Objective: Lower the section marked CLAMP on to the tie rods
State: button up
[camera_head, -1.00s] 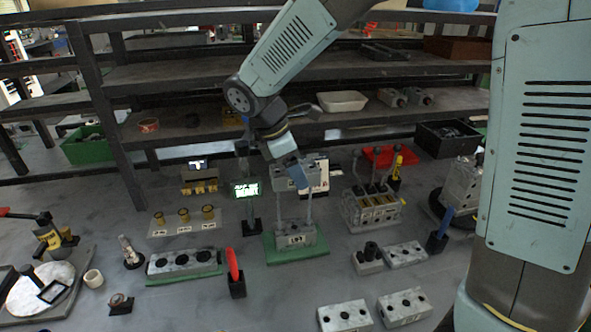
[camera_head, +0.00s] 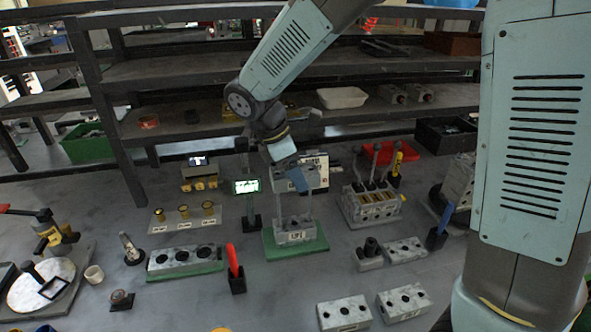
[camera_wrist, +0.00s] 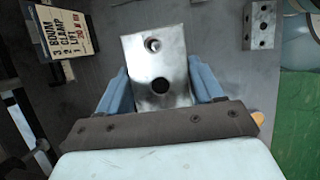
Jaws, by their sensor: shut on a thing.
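My gripper (camera_head: 299,184) is shut on a grey metal section (camera_head: 284,178), held above a grey block (camera_head: 295,232) on a green plate (camera_head: 268,250). Two tie rods (camera_head: 282,207) stand up from this lower block, and their upper ends are hidden at the held section. I cannot tell how far the rods are inside it. In the wrist view, the blue fingers (camera_wrist: 163,92) grip the section (camera_wrist: 174,62) from both sides. Two holes show in its face, one pale-rimmed and one dark. No marking on the held section is readable; the lower block's label is blurred.
An order card (camera_wrist: 68,33) lists BOOM, CLAMP and LIFT. A lit display (camera_head: 247,186) stands just left of the rods. A lever valve block (camera_head: 370,206) is to the right. Loose blocks (camera_head: 344,314) lie at the front, and a red-handled tool (camera_head: 234,268) stands front left.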

aim_at(282, 172)
jog(key=shift+f, duration=3.45)
jog(key=o, duration=1.5)
jog(key=v, duration=1.3)
jog(key=shift+a+r, duration=0.1)
jog(key=shift+r, duration=0.2)
jog(key=d+r+m, duration=0.1)
jog(key=d, duration=0.1)
jog(key=d+r+m, duration=0.1)
jog(key=d, duration=0.2)
jog(key=d+r+m+y, duration=0.1)
jog(key=d, duration=0.1)
jog(key=shift+d+r+m, duration=0.2)
jog(key=shift+d+m, duration=0.05)
jog(key=shift+m, duration=0.15)
jog(key=s+d+r+m+t+y, duration=0.1)
jog(key=s+d+m, duration=0.3)
jog(key=d, duration=0.3)
jog(key=s+d+r+m+t+y, duration=0.1)
jog(key=s+d+r+m+t, duration=0.1)
jog(key=s+d+m, duration=0.2)
jog(key=s+d+r+m+t+y, duration=0.1)
jog(key=s+d+m, duration=0.3)
jog(key=d+m, duration=0.5)
jog(key=d, duration=0.3)
jog(key=shift+s+r, duration=0.3)
jog(key=shift+r, duration=0.1)
